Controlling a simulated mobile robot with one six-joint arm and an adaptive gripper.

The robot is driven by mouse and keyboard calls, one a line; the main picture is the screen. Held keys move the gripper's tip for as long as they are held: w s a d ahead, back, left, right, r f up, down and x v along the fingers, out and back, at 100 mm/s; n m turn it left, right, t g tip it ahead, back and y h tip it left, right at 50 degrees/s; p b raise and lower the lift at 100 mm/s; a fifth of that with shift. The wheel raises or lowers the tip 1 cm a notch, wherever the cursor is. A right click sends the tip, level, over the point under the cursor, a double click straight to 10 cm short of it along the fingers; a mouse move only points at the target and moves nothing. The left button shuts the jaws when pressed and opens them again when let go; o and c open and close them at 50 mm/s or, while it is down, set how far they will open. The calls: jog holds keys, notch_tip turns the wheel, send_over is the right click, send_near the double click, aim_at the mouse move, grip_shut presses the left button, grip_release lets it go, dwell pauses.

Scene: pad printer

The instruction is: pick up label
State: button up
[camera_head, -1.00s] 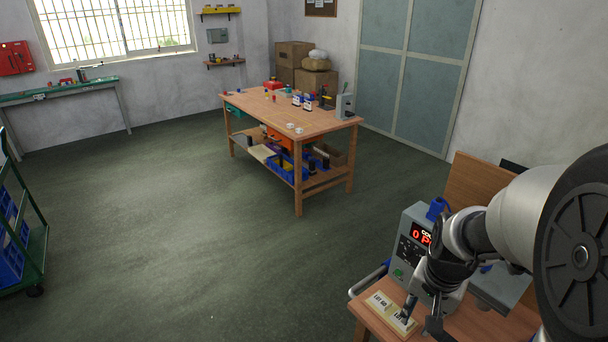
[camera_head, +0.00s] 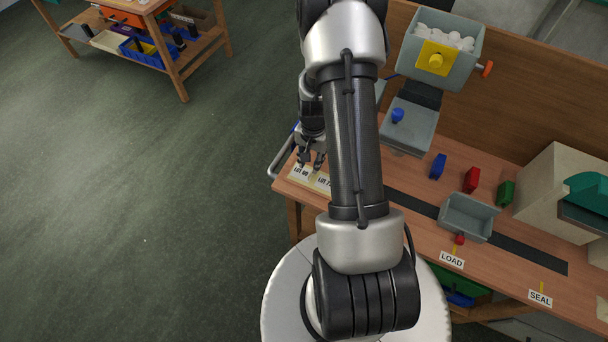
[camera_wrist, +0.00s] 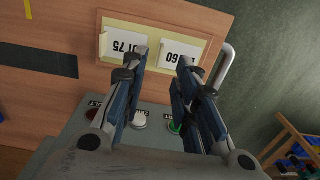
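Two white label cards lie side by side in a tan tray (camera_wrist: 209,43) at the left end of the workbench. One card reads "60" (camera_wrist: 178,52); it also shows in the head view (camera_head: 301,172). The other ends in "75" (camera_wrist: 123,42) and shows in part in the head view (camera_head: 323,183). My gripper (camera_wrist: 164,60) is open and empty, its fingers apart. In the wrist view the fingertips overlap the tray's near edge, with the "60" card between and beyond them. The gripper also shows above the tray in the head view (camera_head: 311,163). The height gap is unclear.
A grey panel with red, white (camera_wrist: 139,120) and green buttons sits below the fingers. A metal rail (camera_wrist: 224,66) borders the tray. Blue (camera_head: 438,166), red (camera_head: 472,179) and green (camera_head: 506,192) parts and a grey bin (camera_head: 468,217) stand rightward. My arm hides the bench middle.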

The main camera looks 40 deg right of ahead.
aim_at(310, 174)
jog(key=f+b, duration=0.1)
jog(key=f, duration=0.4)
jog(key=f+b, duration=0.1)
jog(key=f, duration=0.2)
jog(key=shift+w+d+f+b, duration=0.1)
jog(key=shift+w+d+b, duration=0.1)
jog(key=shift+w+b, duration=0.15)
jog(key=shift+c, duration=0.5)
grip_shut()
